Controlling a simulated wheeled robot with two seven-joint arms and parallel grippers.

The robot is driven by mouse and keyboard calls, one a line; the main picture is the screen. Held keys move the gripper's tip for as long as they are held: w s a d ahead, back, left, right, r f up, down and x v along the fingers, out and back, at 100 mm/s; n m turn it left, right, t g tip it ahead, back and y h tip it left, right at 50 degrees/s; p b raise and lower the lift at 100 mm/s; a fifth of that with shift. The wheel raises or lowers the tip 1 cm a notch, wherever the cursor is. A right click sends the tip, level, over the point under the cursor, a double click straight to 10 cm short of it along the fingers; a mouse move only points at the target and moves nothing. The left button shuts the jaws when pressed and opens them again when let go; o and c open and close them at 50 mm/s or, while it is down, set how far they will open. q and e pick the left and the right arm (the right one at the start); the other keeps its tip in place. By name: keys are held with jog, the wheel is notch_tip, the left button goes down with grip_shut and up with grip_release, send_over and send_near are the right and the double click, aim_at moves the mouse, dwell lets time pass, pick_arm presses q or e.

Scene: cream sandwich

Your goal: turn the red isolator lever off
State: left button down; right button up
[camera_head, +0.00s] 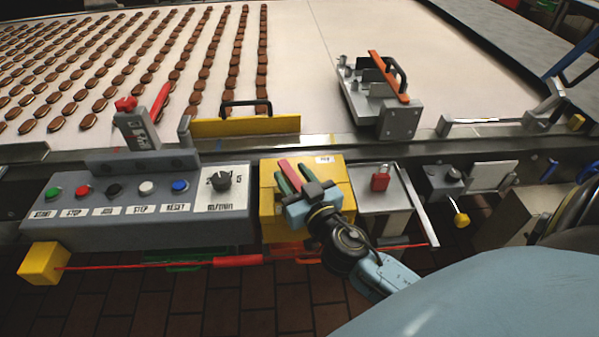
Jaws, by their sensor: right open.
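The yellow isolator box (335,190) is mounted on the front of the machine at the centre, with a small white label on top. A red lever (287,167) shows as a short slanted bar over its face. My right gripper (294,177) reaches in from the lower right, in front of the box. Its two green-tipped fingers are open, one on each side of the red lever. I cannot tell whether they touch it. The gripper body hides the lever's lower end and part of the box. My left gripper is not in view.
A grey control panel (120,222) with coloured buttons and a knob sits left of the box. A red padlock (380,178) is on a grey box to the right. A red pull cord (180,264) runs below. A conveyor (330,30) carries rows of brown biscuits behind.

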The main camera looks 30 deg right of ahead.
jog(key=s, duration=0.2)
jog(key=s+b, duration=0.1)
jog(key=s, duration=0.1)
jog(key=s+b, duration=0.1)
jog(key=s, duration=0.1)
jog(key=shift+s+a+f, duration=0.2)
jog(key=shift+a, duration=0.15)
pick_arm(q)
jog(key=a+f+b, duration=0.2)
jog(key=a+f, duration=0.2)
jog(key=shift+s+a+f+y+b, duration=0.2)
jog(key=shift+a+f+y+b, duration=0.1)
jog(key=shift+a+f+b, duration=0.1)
pick_arm(e)
jog(key=s, duration=0.6)
jog(key=shift+s+a+r, duration=0.2)
jog(key=shift+s+a, duration=0.15)
jog(key=shift+s, duration=0.05)
